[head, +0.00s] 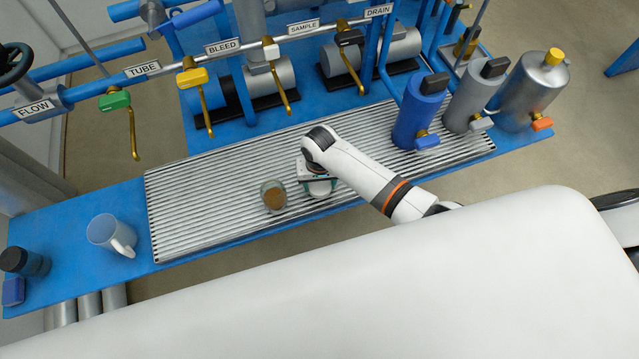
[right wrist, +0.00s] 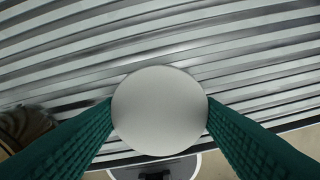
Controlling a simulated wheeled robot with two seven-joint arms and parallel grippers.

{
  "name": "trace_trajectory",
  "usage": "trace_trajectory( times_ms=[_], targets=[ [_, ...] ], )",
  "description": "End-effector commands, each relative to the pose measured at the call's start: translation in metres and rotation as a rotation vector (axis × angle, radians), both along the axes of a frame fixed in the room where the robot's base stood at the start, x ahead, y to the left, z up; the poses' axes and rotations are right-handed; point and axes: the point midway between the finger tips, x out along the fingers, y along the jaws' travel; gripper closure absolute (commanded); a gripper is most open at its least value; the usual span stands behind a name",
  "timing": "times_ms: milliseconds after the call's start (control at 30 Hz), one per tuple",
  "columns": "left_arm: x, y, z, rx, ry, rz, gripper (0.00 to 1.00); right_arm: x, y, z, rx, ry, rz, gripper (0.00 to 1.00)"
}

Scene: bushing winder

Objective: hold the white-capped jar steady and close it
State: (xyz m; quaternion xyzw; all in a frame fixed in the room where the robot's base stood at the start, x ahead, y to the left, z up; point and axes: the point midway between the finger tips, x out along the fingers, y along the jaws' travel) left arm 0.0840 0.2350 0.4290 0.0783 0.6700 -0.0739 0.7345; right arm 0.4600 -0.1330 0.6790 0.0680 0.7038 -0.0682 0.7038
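A white round cap (right wrist: 160,110) fills the middle of the right wrist view. My right gripper (head: 318,184) has one green finger at each side of it, and both fingertips meet its edge; the gripper also shows in the right wrist view (right wrist: 159,108). In the head view the gripper is low over the ribbed tray, and whatever is under the cap is mostly hidden. A clear glass jar (head: 273,195) with brown contents stands just left of the gripper, with no cap visible on it. It shows partly at the left of the right wrist view (right wrist: 24,126). My left gripper is not in view.
The ribbed grey tray (head: 200,205) lies on the blue bench (head: 60,225). Several cylinders, including a blue one (head: 418,110), stand right. Labelled valves and pipes line the back.

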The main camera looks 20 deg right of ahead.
Motion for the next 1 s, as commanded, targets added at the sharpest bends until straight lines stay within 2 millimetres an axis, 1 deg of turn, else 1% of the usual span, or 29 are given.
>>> trace_trajectory(
  times_ms=[33,100,133,333,433,567,700,800,900,1000],
  targets=[
    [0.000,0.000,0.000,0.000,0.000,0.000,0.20,0.000,0.000,0.000,0.000,0.000,0.000,0.51],
    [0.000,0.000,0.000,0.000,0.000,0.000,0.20,0.000,0.000,0.000,0.000,0.000,0.000,0.62],
    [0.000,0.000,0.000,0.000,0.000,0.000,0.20,0.000,0.000,0.000,0.000,0.000,0.000,0.64],
    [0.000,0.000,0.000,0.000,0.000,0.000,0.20,0.000,0.000,0.001,0.000,0.000,0.000,0.64],
    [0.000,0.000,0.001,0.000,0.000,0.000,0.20,0.000,0.000,0.007,0.002,-0.002,0.000,0.64],
    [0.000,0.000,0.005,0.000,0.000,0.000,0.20,0.000,0.000,0.028,0.001,-0.003,0.001,0.64],
    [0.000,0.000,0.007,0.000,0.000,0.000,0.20,0.001,0.000,0.057,0.001,-0.003,0.000,0.64],
    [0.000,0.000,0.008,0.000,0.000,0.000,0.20,0.001,0.000,0.076,0.001,-0.003,-0.001,0.64],
    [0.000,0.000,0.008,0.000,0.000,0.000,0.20,0.001,0.000,0.089,0.001,-0.002,-0.001,0.64],
    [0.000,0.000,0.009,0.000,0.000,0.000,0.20,0.000,0.000,0.097,0.000,-0.001,-0.001,0.64]
  ],
)
